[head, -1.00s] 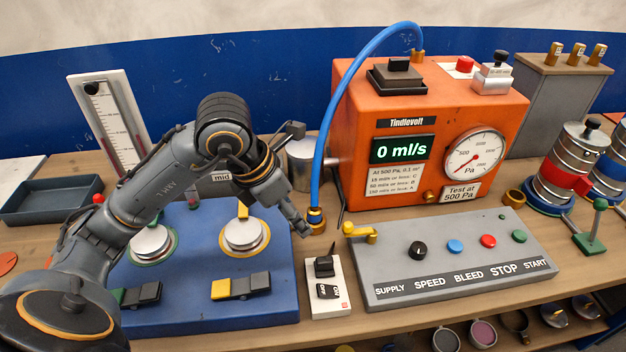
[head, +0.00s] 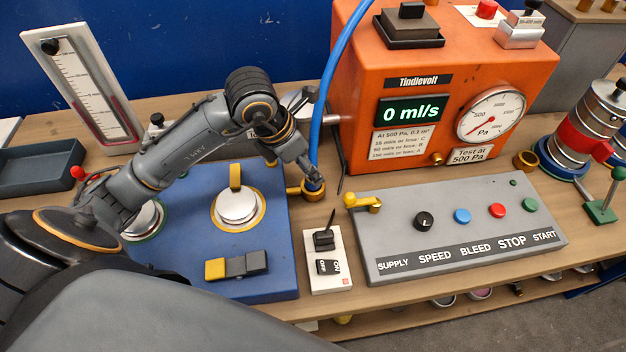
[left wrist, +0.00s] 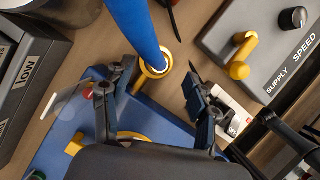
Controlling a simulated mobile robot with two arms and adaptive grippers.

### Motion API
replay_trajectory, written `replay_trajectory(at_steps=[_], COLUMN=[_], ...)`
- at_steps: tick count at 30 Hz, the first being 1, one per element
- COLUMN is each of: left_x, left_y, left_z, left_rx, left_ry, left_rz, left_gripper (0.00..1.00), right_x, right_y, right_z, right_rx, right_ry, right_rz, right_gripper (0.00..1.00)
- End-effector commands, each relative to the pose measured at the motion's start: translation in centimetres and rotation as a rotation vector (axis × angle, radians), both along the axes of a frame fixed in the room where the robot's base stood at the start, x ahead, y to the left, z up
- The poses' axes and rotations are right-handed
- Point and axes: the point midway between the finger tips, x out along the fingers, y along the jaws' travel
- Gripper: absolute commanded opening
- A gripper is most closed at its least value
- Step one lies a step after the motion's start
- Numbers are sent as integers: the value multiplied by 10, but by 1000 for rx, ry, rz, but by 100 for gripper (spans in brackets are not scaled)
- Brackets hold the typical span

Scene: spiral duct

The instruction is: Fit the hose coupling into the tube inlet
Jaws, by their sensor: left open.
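The blue hose (head: 333,85) arcs down to the bench in front of the orange machine (head: 372,55). Its lower end has a brass coupling (head: 314,192), partly hidden by my gripper in the head view. The brass also shows around the hose foot in the left wrist view (left wrist: 155,66). My left gripper (head: 311,180) is at the hose's lower end. In the left wrist view its fingers are spread (left wrist: 158,78), one on each side of the coupling, apparently not closed on it. I cannot make out the tube inlet; a silver cylinder behind my arm is mostly hidden.
A blue board (head: 275,285) with silver discs lies below my left arm. A white switch plate (head: 328,277) and a grey control panel (head: 455,262) with a yellow lever (head: 362,202) stand right of the coupling. A gauge column (head: 75,90) stands at the back left.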

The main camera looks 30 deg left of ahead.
Motion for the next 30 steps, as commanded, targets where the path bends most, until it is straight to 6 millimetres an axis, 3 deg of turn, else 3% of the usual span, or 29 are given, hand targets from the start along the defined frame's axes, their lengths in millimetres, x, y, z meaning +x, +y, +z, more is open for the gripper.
replay_trajectory(at_steps=[7,12,20,28,30], left_x=[8,15,16,16,17], left_y=[-5,-8,-8,-8,-8], left_z=[-27,-46,-49,-49,-49], left_rx=[-3,-2,0,0,-1], left_ry=[7,1,-1,-1,-2], left_rz=[2,1,1,1,1], left_gripper=[59,59,59,4,0], right_x=[7,3,-2,-2,-2], right_y=[10,11,9,4,3], right_z=[19,21,20,20,20], right_rx=[12,14,10,4,4], right_ry=[-11,-5,3,4,4], right_rz=[-3,-2,0,1,2], right_gripper=[40,40,40,40,40])
